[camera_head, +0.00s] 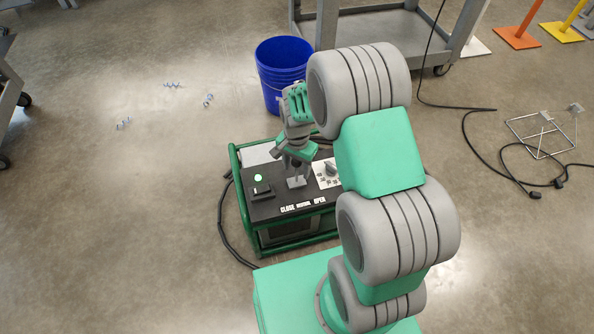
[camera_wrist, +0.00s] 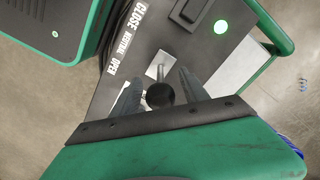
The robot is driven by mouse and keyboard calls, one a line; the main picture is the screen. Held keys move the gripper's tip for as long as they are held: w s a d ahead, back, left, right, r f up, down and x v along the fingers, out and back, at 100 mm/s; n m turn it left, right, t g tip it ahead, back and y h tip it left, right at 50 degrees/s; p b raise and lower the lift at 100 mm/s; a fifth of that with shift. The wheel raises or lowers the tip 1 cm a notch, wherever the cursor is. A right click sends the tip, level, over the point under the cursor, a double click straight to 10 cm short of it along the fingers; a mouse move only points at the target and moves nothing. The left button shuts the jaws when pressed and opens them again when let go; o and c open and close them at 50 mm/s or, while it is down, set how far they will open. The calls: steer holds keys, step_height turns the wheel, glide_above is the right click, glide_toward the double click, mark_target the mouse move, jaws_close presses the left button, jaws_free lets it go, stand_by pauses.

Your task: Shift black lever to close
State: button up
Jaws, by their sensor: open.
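The black lever shows in the wrist view as a round black knob (camera_wrist: 160,95) in front of a small bright metal plate (camera_wrist: 159,71). The lever stands on the dark panel (camera_wrist: 150,45) of the green-framed cart, beside the printed words CLOSE, NEUTRAL and OPEN (camera_wrist: 126,32). My gripper (camera_wrist: 158,88) is open, with one finger on each side of the knob; I cannot tell whether either touches it. Which label the lever leans toward is unclear.
A lit green button (camera_head: 258,177) and a black switch (camera_head: 261,189) sit on the panel's left, a dial plate (camera_head: 328,172) on its right. The green rail (camera_head: 241,196) edges the cart. A blue bucket (camera_head: 283,68) stands behind. Black cables lie on the floor.

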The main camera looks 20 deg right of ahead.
steer(key=shift+f, duration=0.35)
steer(key=shift+c, duration=0.2)
jaws_close()
stand_by(1.0)
